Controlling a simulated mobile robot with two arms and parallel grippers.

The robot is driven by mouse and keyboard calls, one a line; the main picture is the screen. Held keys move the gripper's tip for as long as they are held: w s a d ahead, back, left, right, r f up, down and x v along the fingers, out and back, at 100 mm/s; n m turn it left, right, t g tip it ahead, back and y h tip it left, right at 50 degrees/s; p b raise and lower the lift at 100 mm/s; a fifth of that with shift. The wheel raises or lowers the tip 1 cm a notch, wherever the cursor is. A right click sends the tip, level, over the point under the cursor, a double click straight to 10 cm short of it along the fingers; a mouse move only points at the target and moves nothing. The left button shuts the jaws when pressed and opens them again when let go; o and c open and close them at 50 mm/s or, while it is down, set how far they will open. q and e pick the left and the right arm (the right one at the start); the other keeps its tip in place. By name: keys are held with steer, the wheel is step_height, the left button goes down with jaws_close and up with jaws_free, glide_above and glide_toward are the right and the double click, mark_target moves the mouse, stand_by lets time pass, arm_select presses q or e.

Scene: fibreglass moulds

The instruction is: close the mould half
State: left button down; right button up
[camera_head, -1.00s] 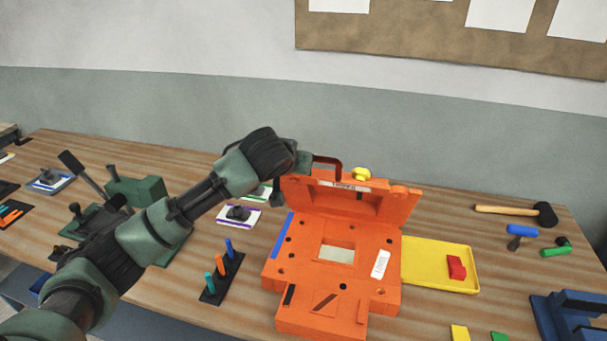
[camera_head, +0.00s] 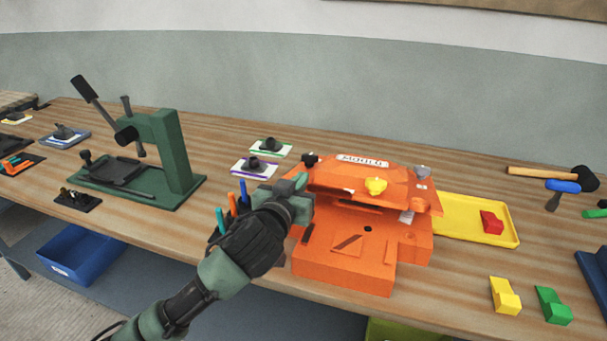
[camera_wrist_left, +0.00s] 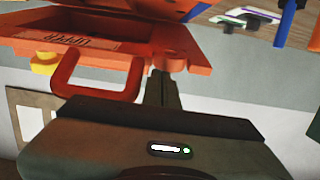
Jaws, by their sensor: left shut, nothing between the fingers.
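The orange mould (camera_head: 345,250) sits on the workbench. Its hinged upper half (camera_head: 345,178), with a white "MOULD" label and yellow knob (camera_head: 376,186), is tilted down over the lower half, with a gap still showing at the front. My left gripper (camera_head: 299,183) is at the upper half's left side, shut and empty. In the left wrist view, the shut fingers (camera_wrist_left: 164,88) are beside the red loop handle (camera_wrist_left: 98,77), not around it. The upper half (camera_wrist_left: 60,35) is also in that view; contact is unclear. My right gripper is not in view.
A yellow tray (camera_head: 452,229) with a red block (camera_head: 491,222) stands right of the mould. Yellow (camera_head: 504,296) and green (camera_head: 553,306) blocks lie front right. A green press (camera_head: 165,155) stands left, and coloured pegs (camera_head: 232,205) stand close to my left arm.

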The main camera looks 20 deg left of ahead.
arm_select(q)
steer(key=shift+s+f+b, duration=0.2)
steer(key=shift+f+b, duration=0.05)
steer(key=shift+f, duration=0.35)
steer(key=shift+s+f+b, duration=0.2)
steer(key=shift+f, duration=0.35)
steer(key=shift+r, duration=0.1)
